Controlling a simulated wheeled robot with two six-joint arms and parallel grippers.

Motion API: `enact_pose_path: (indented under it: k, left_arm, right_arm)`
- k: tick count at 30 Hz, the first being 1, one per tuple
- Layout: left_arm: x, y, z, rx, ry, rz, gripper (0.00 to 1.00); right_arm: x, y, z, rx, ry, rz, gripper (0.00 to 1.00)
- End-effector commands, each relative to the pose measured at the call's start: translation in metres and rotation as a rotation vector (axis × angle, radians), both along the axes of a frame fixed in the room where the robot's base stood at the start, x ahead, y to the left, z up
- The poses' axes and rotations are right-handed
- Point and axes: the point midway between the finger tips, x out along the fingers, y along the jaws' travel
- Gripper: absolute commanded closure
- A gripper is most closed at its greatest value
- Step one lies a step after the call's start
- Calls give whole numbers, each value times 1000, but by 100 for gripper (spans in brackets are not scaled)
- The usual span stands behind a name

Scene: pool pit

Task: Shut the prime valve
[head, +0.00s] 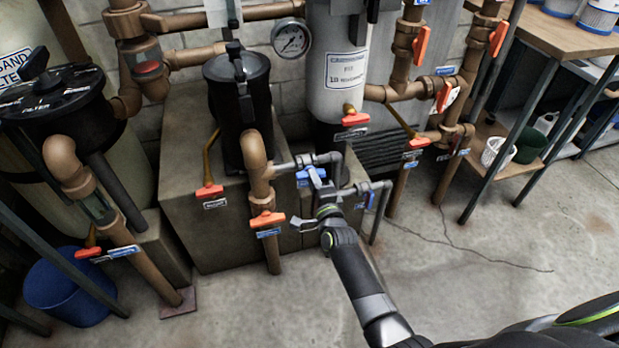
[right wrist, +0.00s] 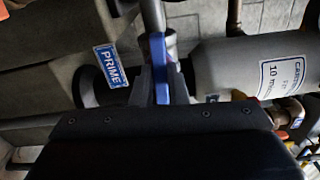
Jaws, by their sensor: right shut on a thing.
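The prime valve has a blue lever handle (head: 315,175) on a grey pipe beside the black pump pot, near the middle of the head view. In the right wrist view the blue handle (right wrist: 159,62) stands upright between the fingers, with a blue PRIME tag (right wrist: 111,66) to its left. My right gripper (head: 320,188) reaches up from below and is shut on the blue handle; its fingers also show in the right wrist view (right wrist: 160,82). The gripper partly hides the handle and valve body in the head view. My left gripper is not in view.
A second blue-handled valve (head: 370,198) is close on the right. An orange-handled valve (head: 267,219) stands left on a brown pipe. The grey cartridge filter (head: 335,100) rises behind. A blue bucket (head: 68,290) is far left. The floor (head: 480,270) at right is open.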

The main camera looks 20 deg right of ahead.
Motion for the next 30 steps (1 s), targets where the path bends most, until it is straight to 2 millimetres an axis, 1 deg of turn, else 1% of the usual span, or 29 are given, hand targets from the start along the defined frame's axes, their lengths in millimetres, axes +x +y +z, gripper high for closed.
enact_pose_path:
  k: [1,5,24,27,30]
  left_arm:
    - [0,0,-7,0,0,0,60]
    - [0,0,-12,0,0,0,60]
    - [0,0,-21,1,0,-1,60]
    - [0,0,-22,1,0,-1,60]
    - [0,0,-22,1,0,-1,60]
  right_arm:
    - [0,0,-3,75,2,0,100]
    - [0,0,-3,294,9,1,100]
    - [0,0,-1,1346,46,-1,100]
    - [0,0,-1,1469,50,-1,100]
    - [0,0,-1,1528,53,-2,100]
